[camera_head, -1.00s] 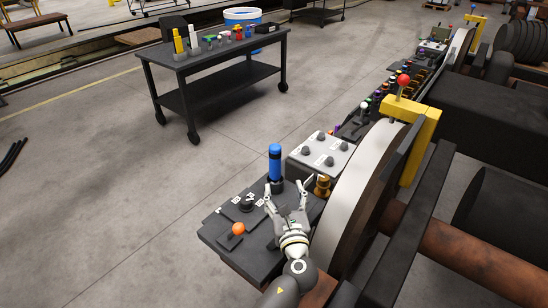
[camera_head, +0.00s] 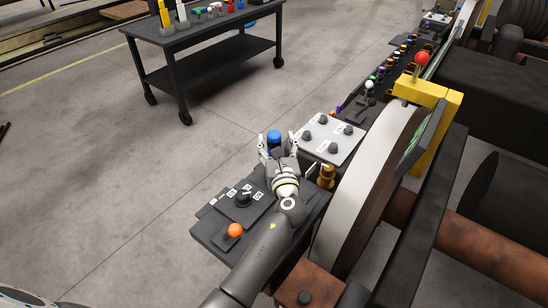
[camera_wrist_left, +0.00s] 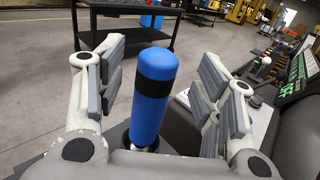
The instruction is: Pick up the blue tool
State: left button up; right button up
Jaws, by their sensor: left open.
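The blue tool (camera_head: 274,136) is an upright blue cylinder with a black band, standing at the far edge of the dark control panel (camera_head: 215,222). In the head view the gripper hides most of the tool. My right gripper is not in view.
An orange-topped lever (camera_head: 235,231) and a black knob (camera_head: 243,198) stand on the near panel. A grey box with knobs (camera_head: 330,138) is close on the right, with a brass fitting (camera_head: 326,175) and a large wheel (camera_head: 365,190). A black cart (camera_head: 215,75) stands behind, across clear floor.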

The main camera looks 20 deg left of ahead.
pick_arm(q)
jog(key=x, duration=0.1)
jog(key=b+x, duration=0.1)
jog(key=shift+w+a+f, duration=0.2)
jog(key=shift+w+a, duration=0.2)
jog(key=shift+w, duration=0.4)
jog(key=shift+a+r, duration=0.1)
jog(key=c, duration=1.1)
jog(key=shift+r, duration=0.1)
jog(key=shift+c, duration=0.6)
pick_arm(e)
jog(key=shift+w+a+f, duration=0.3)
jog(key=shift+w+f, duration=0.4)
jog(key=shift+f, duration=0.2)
